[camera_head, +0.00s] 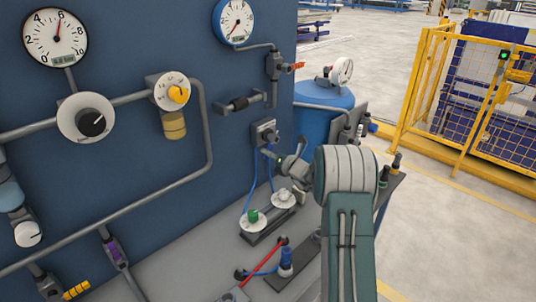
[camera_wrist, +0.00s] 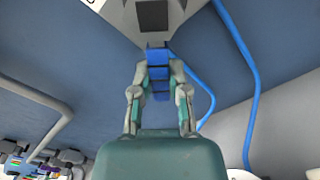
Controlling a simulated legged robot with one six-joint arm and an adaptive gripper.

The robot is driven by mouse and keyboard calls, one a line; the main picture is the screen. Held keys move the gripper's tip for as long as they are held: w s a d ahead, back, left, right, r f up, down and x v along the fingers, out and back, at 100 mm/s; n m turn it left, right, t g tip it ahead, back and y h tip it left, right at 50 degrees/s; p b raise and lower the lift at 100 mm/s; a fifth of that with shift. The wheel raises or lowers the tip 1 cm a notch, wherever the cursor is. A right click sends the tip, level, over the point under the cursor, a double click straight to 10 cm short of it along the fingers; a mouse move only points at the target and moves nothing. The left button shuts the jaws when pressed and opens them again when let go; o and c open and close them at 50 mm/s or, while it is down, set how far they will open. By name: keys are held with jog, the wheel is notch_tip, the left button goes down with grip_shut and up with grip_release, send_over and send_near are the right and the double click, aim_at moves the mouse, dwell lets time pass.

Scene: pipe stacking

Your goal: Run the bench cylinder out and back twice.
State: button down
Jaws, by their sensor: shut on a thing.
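A grey valve box (camera_head: 265,132) with blue hoses is mounted on the blue wall panel. My gripper (camera_head: 287,162) is just below and right of it in the head view. In the wrist view my gripper (camera_wrist: 158,75) has both fingers closed on a blue lever (camera_wrist: 157,55) below a grey housing (camera_wrist: 155,15) with a dark square. On the bench lie a red rod (camera_head: 264,262) and a small blue fitting (camera_head: 286,258) with a blue hose. I cannot tell which bench part is the cylinder; my arm hides part of the bench.
Two round dials, one with a green knob (camera_head: 253,217) and one pale (camera_head: 284,197), stand on the bench. A blue tank (camera_head: 322,110) stands behind; a yellow fence (camera_head: 460,95) is at right.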

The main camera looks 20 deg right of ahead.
jog(key=shift+r, duration=0.2)
jog(key=c, duration=0.6)
grip_release()
jog(key=shift+w+d+f, duration=0.1)
jog(key=v, duration=1.2)
